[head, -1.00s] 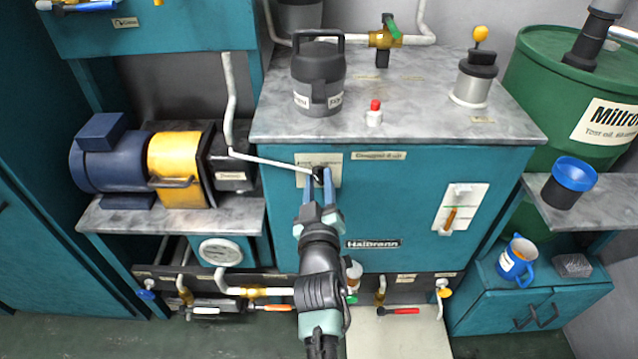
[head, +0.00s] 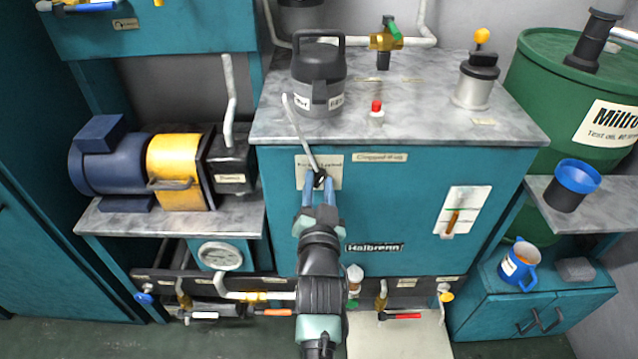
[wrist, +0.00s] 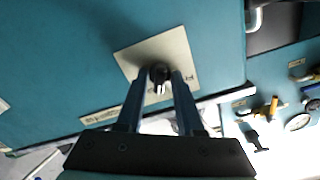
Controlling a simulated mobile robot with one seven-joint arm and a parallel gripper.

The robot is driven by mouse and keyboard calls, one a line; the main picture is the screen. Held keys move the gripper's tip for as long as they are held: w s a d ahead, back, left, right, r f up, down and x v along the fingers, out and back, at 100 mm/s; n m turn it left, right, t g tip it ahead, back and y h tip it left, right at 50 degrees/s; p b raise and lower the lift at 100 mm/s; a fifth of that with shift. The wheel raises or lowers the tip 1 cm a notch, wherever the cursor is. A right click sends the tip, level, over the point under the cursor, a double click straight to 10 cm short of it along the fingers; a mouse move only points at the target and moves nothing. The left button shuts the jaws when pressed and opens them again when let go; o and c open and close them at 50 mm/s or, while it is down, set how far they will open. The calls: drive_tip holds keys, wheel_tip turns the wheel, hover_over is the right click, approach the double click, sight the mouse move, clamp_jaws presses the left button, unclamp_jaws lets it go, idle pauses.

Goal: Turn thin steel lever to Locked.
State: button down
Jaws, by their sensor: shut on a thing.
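The thin steel lever (head: 300,132) is on the front of the teal cabinet. It rises from its dark hub (head: 319,176) steeply up and slightly left, its free end above the cabinet's top edge. A pale label plate (head: 332,181) sits behind the hub; its small text is hard to read. My gripper (head: 319,186) is shut on the lever's hub end. In the wrist view, my two fingers (wrist: 160,82) lie on either side of the dark hub (wrist: 160,72), in front of the plate (wrist: 181,43). The lever's long arm cannot be made out there.
A dark lidded canister (head: 318,80) stands on the cabinet top (head: 410,115) behind the lever's free end. A red button (head: 376,106) is to its right. A yellow and blue motor (head: 170,172) is at left, a slotted plate with an orange handle (head: 462,205) at right.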

drive_tip(key=m+p, duration=0.1)
drive_tip(key=m, duration=0.2)
drive_tip(key=shift+m, duration=0.3)
idle(0.3)
drive_tip(key=c, duration=0.9)
unclamp_jaws()
drive_tip(key=shift+o, duration=0.2)
drive_tip(key=shift+s, duration=0.15)
drive_tip(key=s+p, duration=0.8)
drive_tip(key=s, duration=0.4)
drive_tip(key=shift+s, duration=0.4)
